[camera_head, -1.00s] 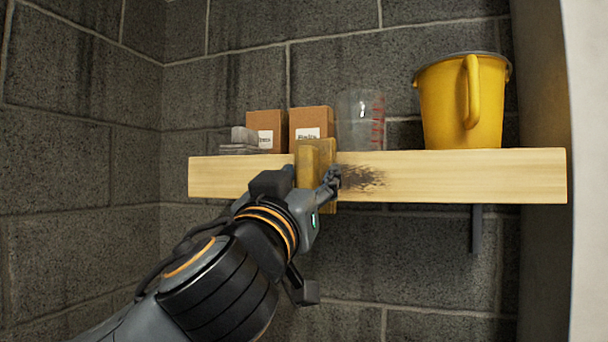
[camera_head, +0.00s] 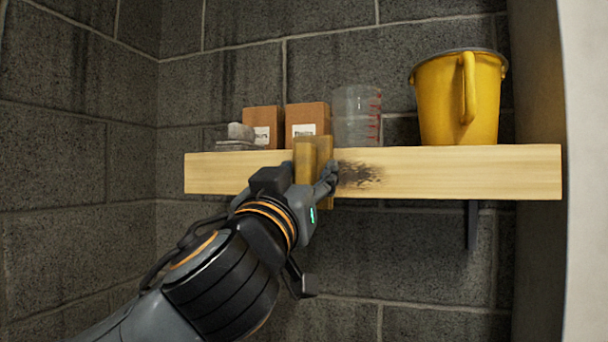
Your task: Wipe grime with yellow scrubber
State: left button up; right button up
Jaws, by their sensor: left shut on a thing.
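The yellow scrubber (camera_head: 315,155) is a dull yellow block at the front edge of the wooden shelf (camera_head: 460,172). My left gripper (camera_head: 308,182) is shut on it, coming in from the lower left. The scrubber stands upright against or just before the shelf's front face; I cannot tell if it touches. A dark patch of grime (camera_head: 358,175) is on the front face, just right of the scrubber and gripper. The gripper hides part of the scrubber and shelf. My right gripper is not in view.
On the shelf stand a yellow bucket (camera_head: 440,100), a clear measuring beaker (camera_head: 352,118), two brown boxes (camera_head: 262,125) and a small grey stack (camera_head: 238,136) at the left. A bracket (camera_head: 471,225) hangs below. A pale wall edge (camera_head: 585,180) bounds the right side.

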pick_arm(q)
jog(key=shift+w+d, duration=0.15)
jog(key=shift+w, duration=0.25)
